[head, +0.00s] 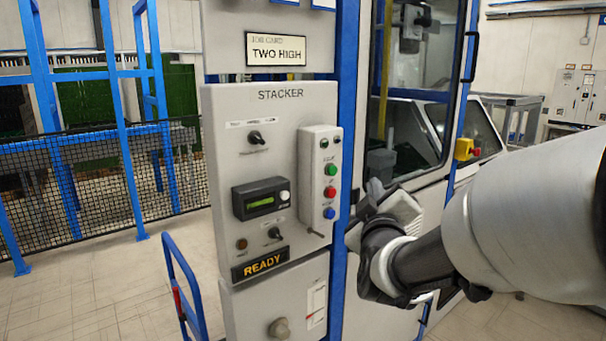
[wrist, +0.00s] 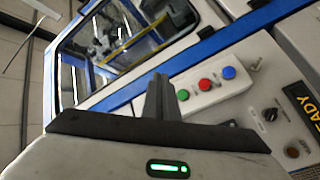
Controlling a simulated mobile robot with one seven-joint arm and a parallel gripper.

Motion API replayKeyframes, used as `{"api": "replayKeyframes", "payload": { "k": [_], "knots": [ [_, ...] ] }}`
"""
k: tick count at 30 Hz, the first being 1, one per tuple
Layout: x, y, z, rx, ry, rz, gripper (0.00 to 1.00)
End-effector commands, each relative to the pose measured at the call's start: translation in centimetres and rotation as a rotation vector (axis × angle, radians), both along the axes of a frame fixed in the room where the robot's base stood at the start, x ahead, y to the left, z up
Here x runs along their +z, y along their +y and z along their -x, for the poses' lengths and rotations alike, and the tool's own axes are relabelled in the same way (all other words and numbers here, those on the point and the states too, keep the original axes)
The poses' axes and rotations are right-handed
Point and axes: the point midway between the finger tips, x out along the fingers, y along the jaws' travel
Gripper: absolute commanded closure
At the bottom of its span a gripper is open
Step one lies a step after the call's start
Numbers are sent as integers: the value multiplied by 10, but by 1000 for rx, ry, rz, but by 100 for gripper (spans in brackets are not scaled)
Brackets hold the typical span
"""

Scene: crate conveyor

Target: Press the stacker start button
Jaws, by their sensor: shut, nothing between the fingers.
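The stacker panel (head: 270,100) is a grey upright face. A pale button box (head: 320,220) is mounted on its right side. The box carries a green button (head: 332,169), a red button (head: 330,192) and a blue button (head: 329,213), top to bottom. My gripper (head: 374,190) is right of the box and apart from it in the head view. In the wrist view my shut, empty fingers (wrist: 160,88) appear just left of the green button (wrist: 183,95); their distance from it is hard to tell. The buttons' small labels are unreadable.
A lit READY sign (head: 261,264), a small display (head: 262,198) and knobs (head: 256,137) sit on the panel. A card (head: 276,49) reads TWO HIGH. A windowed blue-framed enclosure (head: 405,130) stands behind my gripper. A blue rail (head: 184,285) stands at the lower left.

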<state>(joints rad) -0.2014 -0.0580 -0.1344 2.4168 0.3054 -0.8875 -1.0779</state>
Motion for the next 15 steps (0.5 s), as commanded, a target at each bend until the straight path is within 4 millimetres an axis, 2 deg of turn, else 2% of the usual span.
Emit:
{"api": "replayKeyframes", "payload": {
  "k": [10,15],
  "knots": [
    [0,1,-1,0,0,-1,100],
    [1,8,-11,1,1,-1,100]
  ]
}}
